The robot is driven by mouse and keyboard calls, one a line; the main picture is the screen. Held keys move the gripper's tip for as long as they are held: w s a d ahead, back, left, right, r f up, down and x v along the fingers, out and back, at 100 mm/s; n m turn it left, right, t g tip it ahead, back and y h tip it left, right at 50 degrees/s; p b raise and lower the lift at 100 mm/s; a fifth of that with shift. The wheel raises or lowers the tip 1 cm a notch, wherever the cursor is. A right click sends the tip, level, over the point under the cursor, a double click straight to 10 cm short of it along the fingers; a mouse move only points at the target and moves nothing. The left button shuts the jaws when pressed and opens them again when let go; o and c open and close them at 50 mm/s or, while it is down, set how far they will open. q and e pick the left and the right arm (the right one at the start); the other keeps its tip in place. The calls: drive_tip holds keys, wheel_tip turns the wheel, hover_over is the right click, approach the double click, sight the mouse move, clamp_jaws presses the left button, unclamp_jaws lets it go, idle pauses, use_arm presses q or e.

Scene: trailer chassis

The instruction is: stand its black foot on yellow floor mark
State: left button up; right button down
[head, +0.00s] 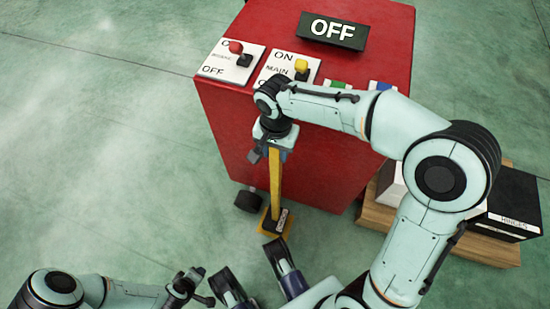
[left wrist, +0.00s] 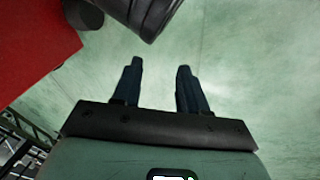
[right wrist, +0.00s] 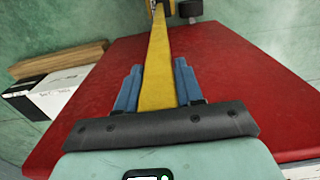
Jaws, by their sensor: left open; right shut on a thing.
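A yellow post (head: 275,180) stands roughly upright in front of the red cabinet. Its black foot (head: 276,222) is at the bottom, over the yellow floor mark (head: 264,214). Yellow shows around the foot, but I cannot tell if the foot touches the floor. My right gripper (head: 272,150) is shut on the upper part of the post. The right wrist view shows the post (right wrist: 157,65) between its blue fingers. My left gripper (head: 248,262) is open and empty, low in the head view, nearer than the mark; its fingers (left wrist: 157,75) also show in the left wrist view.
The red cabinet (head: 330,175) with switches and an OFF sign (head: 333,31) stands behind the post. A black wheel (head: 248,201) is beside the mark. A wooden pallet (head: 480,246) with a black box (head: 512,205) is at right. The floor at left is clear.

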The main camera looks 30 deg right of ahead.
drive_tip(key=shift+f, duration=0.25)
wheel_tip(320, 180, down, 4)
drive_tip(key=shift+r+b, duration=0.25)
drive_tip(key=shift+b, duration=0.4)
use_arm(q)
drive_tip(key=shift+s+a+f+g, duration=0.2)
drive_tip(key=shift+s+f, duration=0.15)
drive_tip(key=shift+f, duration=0.25)
drive_tip(key=shift+s+a+f+g, duration=0.15)
drive_tip(key=shift+s+f, duration=0.2)
drive_tip(key=shift+f, duration=0.2)
use_arm(e)
drive_tip(key=shift+f, duration=0.1)
drive_tip(key=shift+f, duration=0.1)
drive_tip(key=c, duration=0.7)
unclamp_jaws()
drive_tip(key=shift+f, duration=0.1)
use_arm(q)
drive_tip(key=shift+s+f, duration=0.15)
